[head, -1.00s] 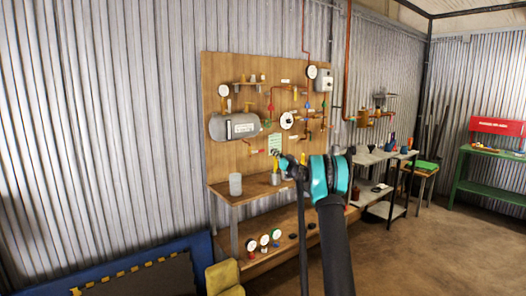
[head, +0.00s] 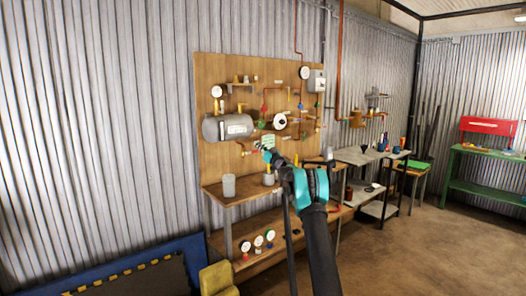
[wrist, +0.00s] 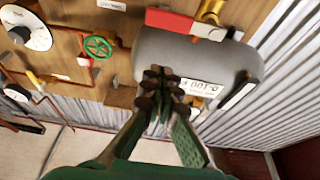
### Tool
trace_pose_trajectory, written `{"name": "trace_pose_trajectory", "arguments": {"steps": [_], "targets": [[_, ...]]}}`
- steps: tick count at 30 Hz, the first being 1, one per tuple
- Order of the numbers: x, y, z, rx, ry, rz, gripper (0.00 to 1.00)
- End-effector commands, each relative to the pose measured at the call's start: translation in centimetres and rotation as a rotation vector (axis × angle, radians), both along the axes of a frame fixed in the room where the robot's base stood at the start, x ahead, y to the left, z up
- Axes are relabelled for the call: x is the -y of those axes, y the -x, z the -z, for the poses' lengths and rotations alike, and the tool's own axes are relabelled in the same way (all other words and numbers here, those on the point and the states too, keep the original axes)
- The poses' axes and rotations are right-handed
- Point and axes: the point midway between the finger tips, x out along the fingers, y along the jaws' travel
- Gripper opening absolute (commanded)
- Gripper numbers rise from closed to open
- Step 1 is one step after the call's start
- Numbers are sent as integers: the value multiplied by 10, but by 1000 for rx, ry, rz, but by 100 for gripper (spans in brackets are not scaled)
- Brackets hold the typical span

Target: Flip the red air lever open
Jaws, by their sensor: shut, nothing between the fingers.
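A red lever-like bar (wrist: 170,21) on a brass fitting (wrist: 211,12) shows at the top of the wrist view, beside a grey tank (wrist: 165,52). This view is upside down, so the bar sits below the tank. The tank also shows on the wooden board in the head view (head: 222,128); the red bar cannot be made out there. My gripper (wrist: 168,78) is shut and empty, its fingertips overlapping the tank in the wrist view and apart from the red bar. In the head view, my gripper (head: 262,150) is in front of the board's lower part.
A green handwheel (wrist: 98,46) and a round white dial (wrist: 25,28) are on the board beside the tank. Several gauges (head: 258,241) stand on a lower shelf. Open floor lies to the right.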

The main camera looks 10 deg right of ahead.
Motion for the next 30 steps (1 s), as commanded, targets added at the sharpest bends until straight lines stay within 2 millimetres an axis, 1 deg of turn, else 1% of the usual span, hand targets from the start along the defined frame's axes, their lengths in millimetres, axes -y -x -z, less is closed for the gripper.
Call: {"name": "trace_pose_trajectory", "arguments": {"steps": [1,5,6,9,15,19,30], "targets": [[-4,-7,-2,0,-1,-1,0],[-11,-20,-7,0,-1,0,0],[-9,-18,1,0,-2,1,0],[-9,-18,13,-1,-1,1,0],[-9,-17,29,-1,-1,1,0],[-9,-17,33,-1,-1,1,0],[-9,-17,33,-3,-5,0,0]]}}
